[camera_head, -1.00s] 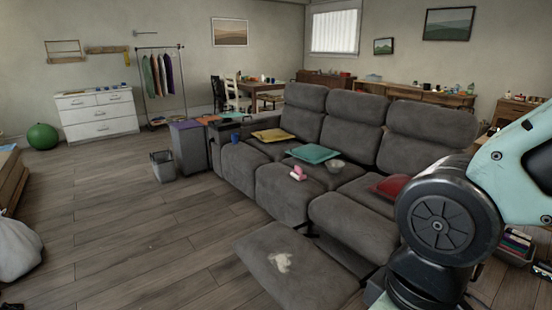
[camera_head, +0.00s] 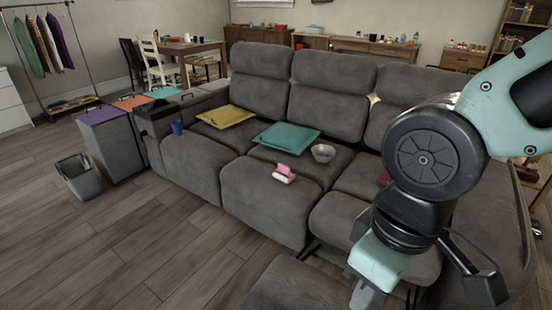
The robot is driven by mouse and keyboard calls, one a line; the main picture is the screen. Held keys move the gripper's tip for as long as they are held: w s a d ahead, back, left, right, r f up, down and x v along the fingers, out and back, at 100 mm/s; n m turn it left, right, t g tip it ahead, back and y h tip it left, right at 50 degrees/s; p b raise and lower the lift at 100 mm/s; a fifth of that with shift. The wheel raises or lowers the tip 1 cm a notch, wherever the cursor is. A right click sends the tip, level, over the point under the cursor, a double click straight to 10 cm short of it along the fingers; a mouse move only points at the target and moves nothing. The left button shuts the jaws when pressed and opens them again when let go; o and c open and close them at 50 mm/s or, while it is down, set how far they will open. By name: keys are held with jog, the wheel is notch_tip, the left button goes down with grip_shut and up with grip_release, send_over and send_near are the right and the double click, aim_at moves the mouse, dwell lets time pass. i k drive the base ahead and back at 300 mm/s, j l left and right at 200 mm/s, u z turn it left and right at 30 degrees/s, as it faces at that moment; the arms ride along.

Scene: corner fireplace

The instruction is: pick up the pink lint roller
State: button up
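The pink lint roller (camera_head: 284,172) lies on the middle seat of the grey sofa, near the seat's front edge. It has a pink part and a paler whitish part. My gripper (camera_head: 425,285) is at the lower right, nearer the camera and well apart from the roller. One dark finger shows at its right side. The other finger is not clearly seen, so its opening cannot be judged.
The grey sofa (camera_head: 190,159) has a teal folder (camera_head: 287,136), a grey bowl (camera_head: 323,153) and a yellow folder (camera_head: 226,116) on its seats. My arm partly hides a red item (camera_head: 383,177).

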aim_at(282, 174)
jog(key=i+j+z, duration=0.1)
jog(key=j, duration=0.45)
jog(key=i+j+z, duration=0.1)
jog(key=i+j, duration=0.15)
jog(key=j, duration=0.3)
jog(key=i+j+z, duration=0.1)
jog(key=j, duration=0.5)
jog(key=i+j+z, duration=0.1)
jog(key=j, duration=0.5)
jog(key=i+j+z, duration=0.1)
jog(key=j, duration=0.5)
jog(key=i+j+z, duration=0.1)
jog(key=i+j, duration=0.2)
jog(key=i+j+z, duration=0.1)
jog(key=i+j, duration=0.2)
jog(key=j, duration=0.2)
jog(key=i+j+z, duration=0.15)
jog(key=i+j, duration=0.15)
jog(key=i+j+z, duration=0.1)
jog(key=i+j, duration=0.15)
jog(key=j, duration=0.3)
jog(key=i+j+z, duration=0.15)
jog(key=i, duration=0.35)
jog(key=i+j+z, duration=0.1)
jog(key=i+j, duration=0.15)
jog(key=i, duration=0.2)
